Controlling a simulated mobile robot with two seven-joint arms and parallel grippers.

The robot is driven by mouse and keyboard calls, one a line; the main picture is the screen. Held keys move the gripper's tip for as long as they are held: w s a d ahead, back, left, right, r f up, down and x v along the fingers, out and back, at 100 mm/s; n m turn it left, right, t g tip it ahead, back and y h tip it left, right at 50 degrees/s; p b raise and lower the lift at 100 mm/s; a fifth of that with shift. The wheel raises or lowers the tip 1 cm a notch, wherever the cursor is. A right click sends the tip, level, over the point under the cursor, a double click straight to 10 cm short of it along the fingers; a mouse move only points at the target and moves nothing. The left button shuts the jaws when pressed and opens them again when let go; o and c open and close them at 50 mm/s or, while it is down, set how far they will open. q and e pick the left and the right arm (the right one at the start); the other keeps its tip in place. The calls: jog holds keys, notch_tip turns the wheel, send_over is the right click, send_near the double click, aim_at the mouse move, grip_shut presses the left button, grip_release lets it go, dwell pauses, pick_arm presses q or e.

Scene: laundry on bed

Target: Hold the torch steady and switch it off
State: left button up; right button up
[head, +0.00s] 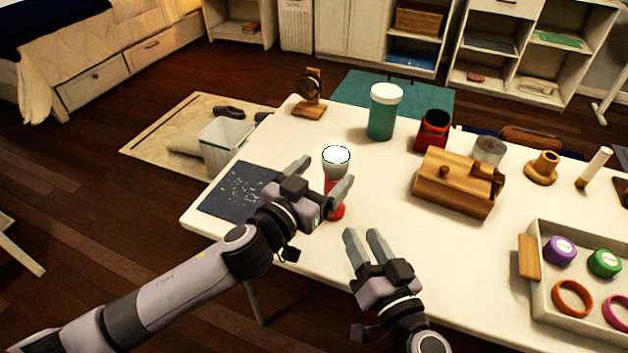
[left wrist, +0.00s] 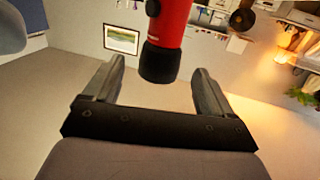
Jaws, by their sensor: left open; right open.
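The torch (head: 335,172) has a red body and a pale head with a bright white lens. It stands on the white table with its lens facing up, and the lens glows. My left gripper (head: 325,177) is open beside the torch; its fingers partly hide the red body. In the left wrist view, the red and black torch (left wrist: 166,40) lies just beyond the space between the open fingertips (left wrist: 160,70). My right gripper (head: 362,238) is open and empty, nearer the front edge, below and right of the torch.
A dark speckled mat (head: 232,190) lies left on the white table (head: 390,205). A green jar (head: 384,112), a wooden box (head: 450,188) and a red container (head: 432,132) stand behind and right. A tray (head: 537,285) with coloured rings and lids is at right. A wooden stand (head: 309,108) is at the back.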

pick_arm(q)
jog(key=shift+x, duration=2.5)
jog(key=c, duration=1.2)
pick_arm(e)
grip_shut()
